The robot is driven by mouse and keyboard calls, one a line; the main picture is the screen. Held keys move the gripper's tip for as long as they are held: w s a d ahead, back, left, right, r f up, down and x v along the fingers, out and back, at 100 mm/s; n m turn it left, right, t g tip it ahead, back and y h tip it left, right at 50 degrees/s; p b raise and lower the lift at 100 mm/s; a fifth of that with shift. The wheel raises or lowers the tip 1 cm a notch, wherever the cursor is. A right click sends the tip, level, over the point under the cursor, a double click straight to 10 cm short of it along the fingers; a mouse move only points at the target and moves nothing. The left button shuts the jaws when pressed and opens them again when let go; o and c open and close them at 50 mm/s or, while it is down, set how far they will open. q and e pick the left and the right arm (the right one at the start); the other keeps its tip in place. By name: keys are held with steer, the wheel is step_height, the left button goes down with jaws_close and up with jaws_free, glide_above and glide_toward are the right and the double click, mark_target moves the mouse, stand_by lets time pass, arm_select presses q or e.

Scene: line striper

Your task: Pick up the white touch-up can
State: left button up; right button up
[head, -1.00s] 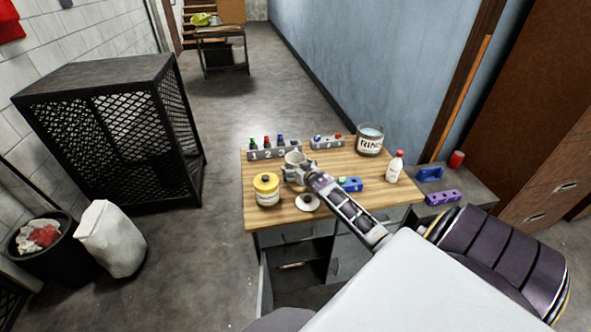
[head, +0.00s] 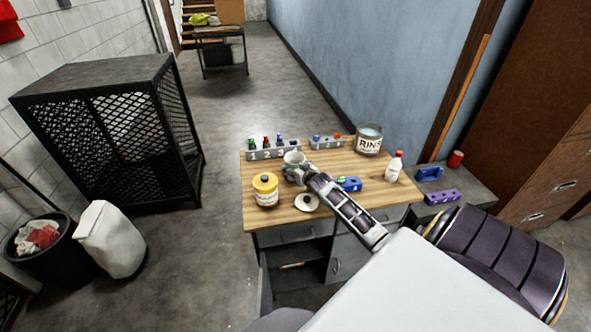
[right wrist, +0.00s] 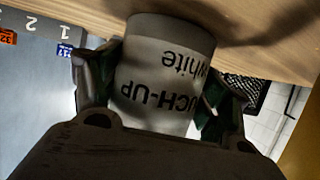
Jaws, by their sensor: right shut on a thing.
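The white touch-up can (right wrist: 165,70) fills the middle of the right wrist view, its "TOUCH-UP white" label upside down there. In the head view the can (head: 293,158) shows small near the table's back left, partly hidden by my right gripper (head: 296,171). My right gripper, also in the right wrist view (right wrist: 160,92), is shut on the can, one finger on each side. The can's base is close to the wooden table top; I cannot tell whether it touches. My left gripper is out of view.
The wooden table (head: 350,212) also holds a yellow-lidded jar (head: 265,190), a white disc (head: 306,203), a numbered rack (head: 272,153), a RINSE tub (head: 369,140), a blue block (head: 350,184) and a red-capped bottle (head: 395,166). A grey side surface (head: 470,185) adjoins at right.

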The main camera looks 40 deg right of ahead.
step_height(320, 180, up, 10)
stand_by(0.7)
stand_by(0.4)
